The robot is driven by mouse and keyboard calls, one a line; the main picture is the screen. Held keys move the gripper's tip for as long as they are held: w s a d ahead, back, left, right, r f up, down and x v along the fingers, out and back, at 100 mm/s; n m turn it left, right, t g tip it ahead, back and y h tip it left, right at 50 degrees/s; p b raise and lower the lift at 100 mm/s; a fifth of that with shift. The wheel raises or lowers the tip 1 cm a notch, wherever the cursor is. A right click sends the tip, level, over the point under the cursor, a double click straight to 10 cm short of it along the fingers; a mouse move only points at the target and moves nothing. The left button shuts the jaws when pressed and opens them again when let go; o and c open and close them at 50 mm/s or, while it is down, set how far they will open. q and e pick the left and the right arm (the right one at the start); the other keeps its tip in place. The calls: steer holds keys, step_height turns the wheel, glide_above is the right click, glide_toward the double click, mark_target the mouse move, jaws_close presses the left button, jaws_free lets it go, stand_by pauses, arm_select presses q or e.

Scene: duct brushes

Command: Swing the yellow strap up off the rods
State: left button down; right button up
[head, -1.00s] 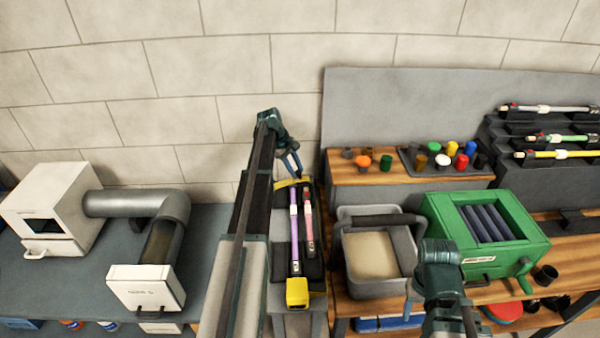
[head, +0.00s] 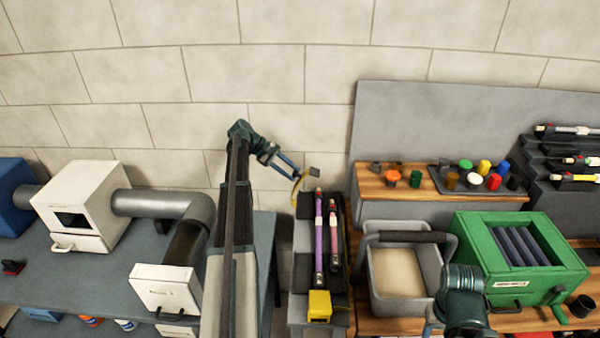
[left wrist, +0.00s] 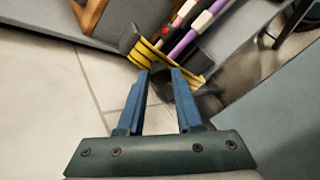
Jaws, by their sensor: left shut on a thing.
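My left gripper (head: 296,174) is shut on the yellow strap (head: 298,184) by its far end, up at the left of the rack. The strap has a dark tab at its tip and stands clear of the rods' far ends in the head view. The left wrist view shows the strap (left wrist: 150,55) at my fingertips (left wrist: 160,72). A purple rod (head: 319,235) and a pink-red rod (head: 335,238) lie side by side in the dark rack (head: 303,255). A yellow block (head: 319,305) sits at the rack's near end. My right gripper is not visible, only its arm.
A grey bin (head: 374,292) with a dark handle and a green box (head: 470,240) with a crank stand to the right. A white box with a grey duct (head: 165,205) stands left on the table. The pale wall (head: 285,115) is close behind my left gripper.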

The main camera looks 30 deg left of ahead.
arm_select(q)
steer(key=shift+s+a+f, duration=0.55)
steer(key=shift+s+a, duration=0.25)
steer(key=shift+s, duration=0.1)
steer(key=shift+d, duration=0.1)
steer(key=c, duration=0.9)
jaws_free()
steer(key=shift+c, duration=0.2)
steer(key=o, duration=0.4)
steer(key=shift+w+f, duration=0.1)
steer(key=shift+w, duration=0.1)
steer(key=shift+c, duration=0.2)
steer(key=p+v, duration=0.9)
steer(key=v, duration=0.5)
